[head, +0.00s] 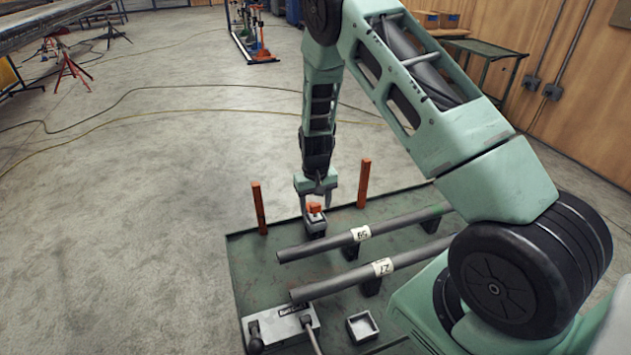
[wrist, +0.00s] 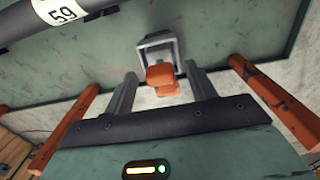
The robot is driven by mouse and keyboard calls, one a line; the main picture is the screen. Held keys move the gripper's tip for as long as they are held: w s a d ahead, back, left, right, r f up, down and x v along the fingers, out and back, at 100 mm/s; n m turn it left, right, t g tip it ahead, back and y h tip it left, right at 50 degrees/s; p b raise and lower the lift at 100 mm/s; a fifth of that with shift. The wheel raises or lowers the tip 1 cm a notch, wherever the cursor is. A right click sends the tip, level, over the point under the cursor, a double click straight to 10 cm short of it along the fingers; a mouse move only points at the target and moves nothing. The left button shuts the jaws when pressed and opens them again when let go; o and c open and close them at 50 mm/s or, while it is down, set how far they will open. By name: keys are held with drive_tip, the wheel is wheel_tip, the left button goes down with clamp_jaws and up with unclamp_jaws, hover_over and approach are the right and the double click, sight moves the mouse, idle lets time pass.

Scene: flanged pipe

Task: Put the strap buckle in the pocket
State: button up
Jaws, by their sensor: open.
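The strap buckle looks like the small orange piece (head: 314,207) at a grey, square-rimmed block (head: 314,224) on the green plate. In the wrist view the orange piece (wrist: 160,76) overlaps the near side of the grey block (wrist: 157,45); I cannot tell whether they are one part. My gripper (head: 318,201) points down over it, and in the wrist view the open fingers (wrist: 162,82) stand apart on either side of the orange piece, with gaps. A small open square tray (head: 362,327), which looks like the pocket, lies at the plate's front and appears empty.
Two grey pipes, labelled 59 (head: 361,233) and 27 (head: 383,267), lie on supports between the block and the tray. Orange posts stand left (head: 259,208) and right (head: 364,183) of my gripper. A grey box with a lever (head: 281,326) sits left of the tray.

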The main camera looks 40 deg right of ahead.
sight(315, 205)
wheel_tip(315, 205, up, 16)
drive_tip(key=b, duration=0.2)
drive_tip(key=shift+r, duration=0.25)
idle(0.4)
